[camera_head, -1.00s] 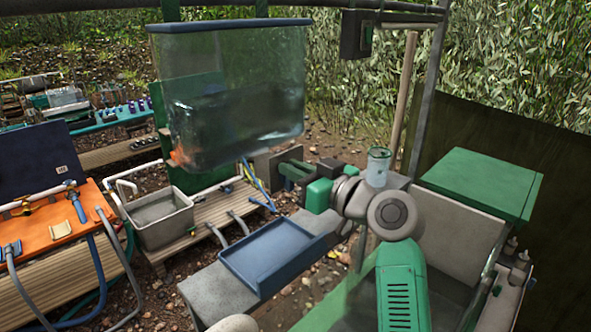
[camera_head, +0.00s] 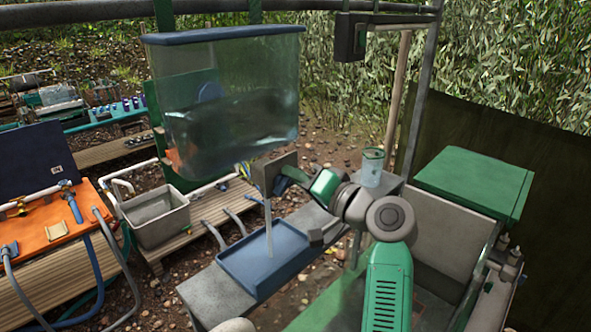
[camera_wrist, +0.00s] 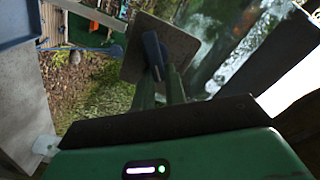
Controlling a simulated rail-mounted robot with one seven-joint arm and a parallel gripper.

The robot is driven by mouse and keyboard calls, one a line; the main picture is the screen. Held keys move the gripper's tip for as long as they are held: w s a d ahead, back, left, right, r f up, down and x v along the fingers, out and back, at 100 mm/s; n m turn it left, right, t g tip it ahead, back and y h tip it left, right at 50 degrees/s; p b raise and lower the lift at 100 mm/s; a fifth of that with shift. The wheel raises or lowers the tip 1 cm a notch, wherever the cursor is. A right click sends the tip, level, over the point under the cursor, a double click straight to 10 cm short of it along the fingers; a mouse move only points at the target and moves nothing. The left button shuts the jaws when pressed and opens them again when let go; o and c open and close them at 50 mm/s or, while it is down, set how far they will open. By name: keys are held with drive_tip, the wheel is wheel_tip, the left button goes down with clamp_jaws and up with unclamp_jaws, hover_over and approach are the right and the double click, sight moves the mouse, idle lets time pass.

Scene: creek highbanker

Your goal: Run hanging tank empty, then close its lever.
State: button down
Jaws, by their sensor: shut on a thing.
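The clear hanging tank (camera_head: 228,70), with a blue rim, holds dark water in its lower part. A thin stream of water (camera_head: 269,230) falls from under its right end into the blue tray (camera_head: 232,268) on the grey bench. My gripper (camera_head: 280,180) is at a grey-brown plate (camera_head: 264,170) below the tank's right end. In the wrist view, my gripper (camera_wrist: 158,72) is shut on a blue lever (camera_wrist: 152,46) in front of that plate (camera_wrist: 180,44). The lever is mostly hidden by the plate and fingers in the head view.
A clear cup (camera_head: 371,166) stands on the bench right behind my arm. A grey bin (camera_head: 156,215) and an orange table (camera_head: 50,232) with hoses are at left. A green-lidded box (camera_head: 475,180) stands at right.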

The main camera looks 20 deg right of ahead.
drive_tip(key=shift+w+f+m+p, duration=0.1)
drive_tip(key=shift+f+m+p, duration=0.15)
drive_tip(key=shift+m+p, duration=0.65)
drive_tip(key=shift+s+f+m+p, duration=0.1)
drive_tip(key=shift+f+m+p, duration=0.15)
drive_tip(key=shift+m, duration=1.25)
drive_tip(key=shift+w+f+m+p, duration=0.15)
drive_tip(key=shift+m+p, duration=0.45)
drive_tip(key=shift+m, duration=0.6)
drive_tip(key=c, duration=1.4)
unclamp_jaws()
drive_tip(key=shift+a, duration=0.1)
drive_tip(key=b+v, duration=0.2)
drive_tip(key=v, duration=0.6)
